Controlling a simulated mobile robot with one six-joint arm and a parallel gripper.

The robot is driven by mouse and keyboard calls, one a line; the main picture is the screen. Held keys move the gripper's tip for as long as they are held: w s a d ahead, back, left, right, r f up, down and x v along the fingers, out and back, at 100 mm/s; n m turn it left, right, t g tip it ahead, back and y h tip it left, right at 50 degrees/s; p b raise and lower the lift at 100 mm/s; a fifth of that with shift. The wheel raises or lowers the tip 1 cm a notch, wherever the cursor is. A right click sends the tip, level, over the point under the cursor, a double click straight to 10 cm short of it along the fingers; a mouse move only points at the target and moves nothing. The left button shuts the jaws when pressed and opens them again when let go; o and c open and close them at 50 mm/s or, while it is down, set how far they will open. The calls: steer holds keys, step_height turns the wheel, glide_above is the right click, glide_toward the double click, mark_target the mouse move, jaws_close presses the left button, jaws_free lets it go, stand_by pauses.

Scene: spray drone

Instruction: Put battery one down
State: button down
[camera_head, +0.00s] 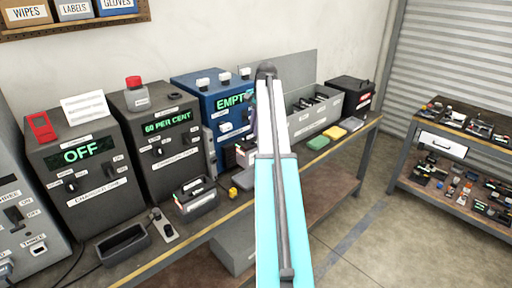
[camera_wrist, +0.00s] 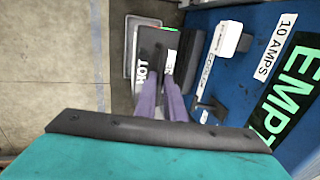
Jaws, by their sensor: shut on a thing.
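My gripper (camera_wrist: 163,85) is shut on a dark battery-like block (camera_wrist: 182,66) in the wrist view, its purple fingers close together on it. Another black battery (camera_head: 193,190) sits in a grey cradle (camera_head: 201,206) before the "60 PER CENT" charger.
An empty dark tray (camera_head: 123,244) stands before the charger (camera_head: 80,165) reading "OFF". A small yellow item (camera_head: 233,193) lies near the bench edge. A grey bin (camera_head: 318,110), coloured pads (camera_head: 335,132) and a black box (camera_head: 352,92) stand to the right.

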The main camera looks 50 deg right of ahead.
mark_target(255, 139)
steer(key=shift+s+p+x, duration=0.2)
steer(key=shift+x, duration=0.65)
steer(key=shift+s+p+x, duration=0.2)
steer(key=shift+x, duration=0.7)
steer(key=shift+s+p+x, duration=0.2)
steer(key=shift+s+x, duration=0.05)
steer(key=shift+x, duration=0.6)
steer(key=shift+f, duration=0.3)
steer(key=shift+s+p+x, duration=0.2)
steer(key=shift+p+x, duration=0.05)
steer(key=shift+x, duration=0.6)
steer(key=shift+s+p+x, duration=0.2)
steer(key=shift+x, duration=0.65)
steer(key=shift+f, duration=0.1)
steer(key=c, duration=2.3)
jaws_free()
steer(key=shift+f, duration=0.2)
steer(key=o, duration=0.5)
steer(key=shift+s+a+r, duration=0.1)
steer(key=shift+s, duration=0.05)
steer(key=shift+c, duration=0.2)
steer(key=shift+r, duration=0.1)
steer(key=b+v, duration=0.2)
steer(key=v, duration=1)
